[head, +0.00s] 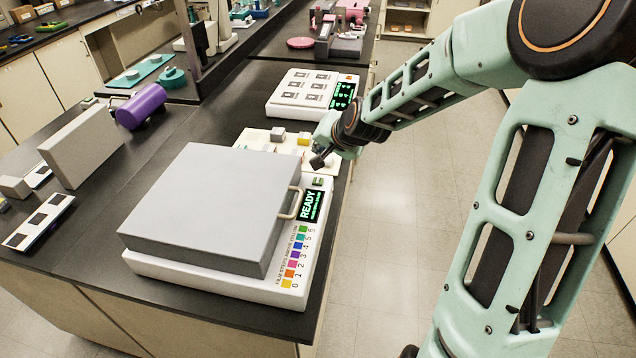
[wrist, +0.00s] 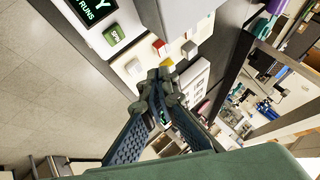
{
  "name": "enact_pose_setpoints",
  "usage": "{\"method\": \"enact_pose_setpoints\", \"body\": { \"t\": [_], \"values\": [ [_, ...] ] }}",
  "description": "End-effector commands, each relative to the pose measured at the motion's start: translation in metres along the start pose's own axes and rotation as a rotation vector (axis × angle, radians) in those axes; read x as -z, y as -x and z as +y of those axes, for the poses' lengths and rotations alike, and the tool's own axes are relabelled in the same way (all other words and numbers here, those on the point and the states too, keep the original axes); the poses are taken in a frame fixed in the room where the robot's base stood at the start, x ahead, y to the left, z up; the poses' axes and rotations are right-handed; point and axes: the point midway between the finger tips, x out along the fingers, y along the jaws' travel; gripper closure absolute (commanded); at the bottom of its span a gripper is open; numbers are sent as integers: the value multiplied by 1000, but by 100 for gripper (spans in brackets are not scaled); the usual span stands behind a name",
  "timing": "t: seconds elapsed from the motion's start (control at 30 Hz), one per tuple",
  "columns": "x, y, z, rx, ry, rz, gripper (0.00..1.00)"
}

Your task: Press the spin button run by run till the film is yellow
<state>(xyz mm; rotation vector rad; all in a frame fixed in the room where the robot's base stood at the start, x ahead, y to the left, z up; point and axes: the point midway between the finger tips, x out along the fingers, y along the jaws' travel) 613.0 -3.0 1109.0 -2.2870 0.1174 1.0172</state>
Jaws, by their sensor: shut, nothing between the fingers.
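The spin coater (head: 150,262) is a white base with a large grey closed lid (head: 205,200), a handle on its right side and a dark display (head: 312,206) reading READY. The green spin button (head: 318,182) sits above the display; in the wrist view the button (wrist: 115,36) is marked SPIN. A colour strip (head: 296,255) numbered from 0 runs along the front right. The film is not visible. My gripper (head: 319,162) is shut and empty, just beyond the button and apart from it; it also shows in the wrist view (wrist: 164,78).
Behind the coater lies a white board (head: 256,146) with small grey, red and yellow blocks. A second white device (head: 295,108) with a green display stands further back. Grey blocks, dark-windowed strips and a purple cylinder (head: 141,106) are at left. The floor right of the bench is clear.

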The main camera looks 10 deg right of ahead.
Motion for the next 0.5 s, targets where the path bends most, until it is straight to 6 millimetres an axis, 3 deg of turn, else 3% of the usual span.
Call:
{"method": "enact_pose_setpoints", "body": {
  "t": [0.5],
  "values": [
    [-36,-49,36,0,0,0,100]
  ]
}}
